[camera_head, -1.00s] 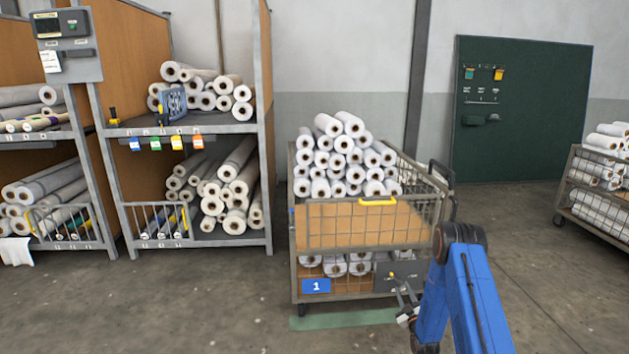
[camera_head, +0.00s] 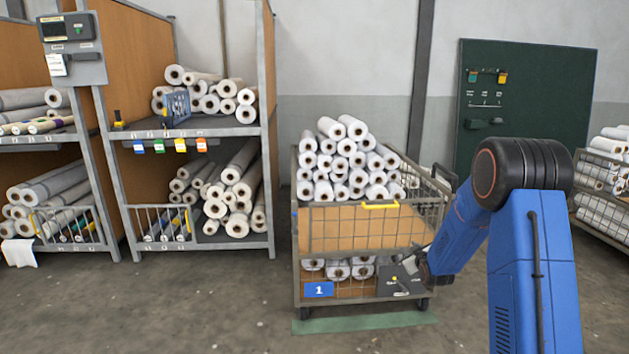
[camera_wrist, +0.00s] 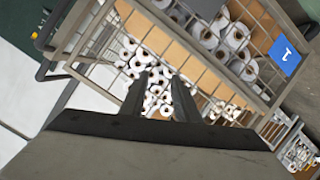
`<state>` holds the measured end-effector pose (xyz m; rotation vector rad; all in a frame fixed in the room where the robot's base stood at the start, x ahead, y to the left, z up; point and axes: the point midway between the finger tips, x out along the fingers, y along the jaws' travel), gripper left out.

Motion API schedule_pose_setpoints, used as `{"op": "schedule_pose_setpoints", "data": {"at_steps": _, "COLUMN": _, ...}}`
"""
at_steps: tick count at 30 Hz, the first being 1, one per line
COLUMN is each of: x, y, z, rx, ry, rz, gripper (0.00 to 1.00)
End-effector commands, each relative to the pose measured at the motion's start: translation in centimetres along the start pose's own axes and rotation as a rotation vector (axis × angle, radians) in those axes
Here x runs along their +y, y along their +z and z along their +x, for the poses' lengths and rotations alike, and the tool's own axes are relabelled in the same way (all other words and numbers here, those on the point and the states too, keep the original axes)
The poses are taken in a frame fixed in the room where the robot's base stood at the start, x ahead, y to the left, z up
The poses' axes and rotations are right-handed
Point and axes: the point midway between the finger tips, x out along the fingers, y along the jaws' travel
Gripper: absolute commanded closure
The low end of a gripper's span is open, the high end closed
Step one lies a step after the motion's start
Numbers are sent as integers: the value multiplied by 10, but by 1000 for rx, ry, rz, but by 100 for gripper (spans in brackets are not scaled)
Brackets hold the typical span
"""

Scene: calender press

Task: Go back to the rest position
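My gripper (camera_wrist: 163,95) shows in the wrist view. Its two dark fingers stand apart with a gap between them, and nothing is held. White rolls on the wire cart show beyond the fingers, tilted in the picture. In the head view my blue arm is bent at the right, in front of the cart's right side, and its far end reaches the right of the grey box (camera_head: 398,281). The gripper's fingers cannot be made out there. I cannot tell from the head view how close the arm is to the cart.
The wire cart (camera_head: 347,238) with blue label 1 (camera_head: 318,289) stands over a green floor strip (camera_head: 362,323). Shelves (camera_head: 194,126) with rolls stand left, a green board (camera_head: 522,105) at the back right, another roll cart (camera_head: 600,186) at far right. Floor at front left is clear.

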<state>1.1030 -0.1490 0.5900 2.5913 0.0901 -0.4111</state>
Motion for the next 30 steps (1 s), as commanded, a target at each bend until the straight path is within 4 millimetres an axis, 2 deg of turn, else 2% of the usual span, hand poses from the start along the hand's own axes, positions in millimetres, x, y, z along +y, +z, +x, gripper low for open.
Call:
{"op": "schedule_pose_setpoints", "data": {"at_steps": 1, "x": 4, "y": -12, "z": -13, "rx": -14, "ry": -5, "rz": 10, "gripper": 71}}
{"op": "schedule_pose_setpoints", "data": {"at_steps": 3, "x": 7, "y": -22, "z": -29, "rx": -41, "ry": -14, "rz": 25, "gripper": 71}}
{"op": "schedule_pose_setpoints", "data": {"at_steps": 12, "x": 16, "y": -59, "z": -107, "rx": -160, "ry": -53, "rz": 92, "gripper": 71}}
{"op": "schedule_pose_setpoints", "data": {"at_steps": 21, "x": 16, "y": -81, "z": -196, "rx": -278, "ry": -89, "rz": 164, "gripper": 71}}
{"op": "schedule_pose_setpoints", "data": {"at_steps": 30, "x": 8, "y": -89, "z": -293, "rx": -397, "ry": -122, "rz": 240, "gripper": 71}}
